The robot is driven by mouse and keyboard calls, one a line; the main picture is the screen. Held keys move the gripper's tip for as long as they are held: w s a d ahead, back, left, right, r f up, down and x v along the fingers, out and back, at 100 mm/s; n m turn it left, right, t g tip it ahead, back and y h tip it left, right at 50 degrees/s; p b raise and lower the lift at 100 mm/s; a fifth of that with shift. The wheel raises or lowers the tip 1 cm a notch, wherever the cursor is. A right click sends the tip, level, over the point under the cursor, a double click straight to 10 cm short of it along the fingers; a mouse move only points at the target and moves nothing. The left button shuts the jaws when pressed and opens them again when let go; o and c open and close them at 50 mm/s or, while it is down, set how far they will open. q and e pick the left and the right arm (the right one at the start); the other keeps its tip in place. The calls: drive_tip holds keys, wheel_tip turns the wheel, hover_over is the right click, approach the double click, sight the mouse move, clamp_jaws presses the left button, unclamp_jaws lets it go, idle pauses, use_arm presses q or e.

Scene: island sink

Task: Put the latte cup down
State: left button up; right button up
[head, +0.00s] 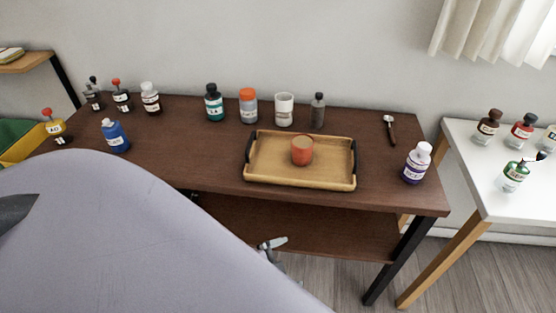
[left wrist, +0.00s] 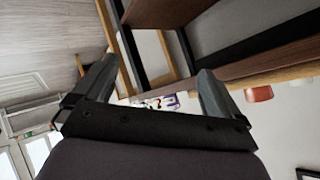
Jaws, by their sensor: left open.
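An orange-red cup (head: 302,151) with a tan top surface, which looks like the latte cup, stands upright on a wooden tray (head: 262,178) with dark handles. The tray lies on the dark brown table. The cup (left wrist: 259,93) and a tray edge (left wrist: 301,74) also show at the right of the left wrist view. My left gripper (head: 273,243) is below and in front of the tray, near the lower shelf, and apart from the cup. In the left wrist view its fingers (left wrist: 157,68) are spread with nothing held between them. My right gripper is out of view.
Several bottles stand along the table's back, with a white cup-like container (head: 284,109) among them. A blue bottle (head: 115,136) is left of the tray and a white-and-purple bottle (head: 416,163) right of it. A spoon (head: 390,127) lies behind. A white table (head: 486,185) holds more bottles.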

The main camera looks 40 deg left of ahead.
use_arm(q)
drive_tip(key=s+n, duration=0.1)
drive_tip(key=n, duration=0.1)
drive_tip(key=s+d+n, duration=0.1)
drive_tip(key=n, duration=0.1)
drive_tip(key=s+f+n, duration=0.1)
drive_tip(key=s+n, duration=0.1)
drive_tip(key=shift+d+h, duration=0.15)
drive_tip(key=shift+h, duration=0.25)
idle(0.8)
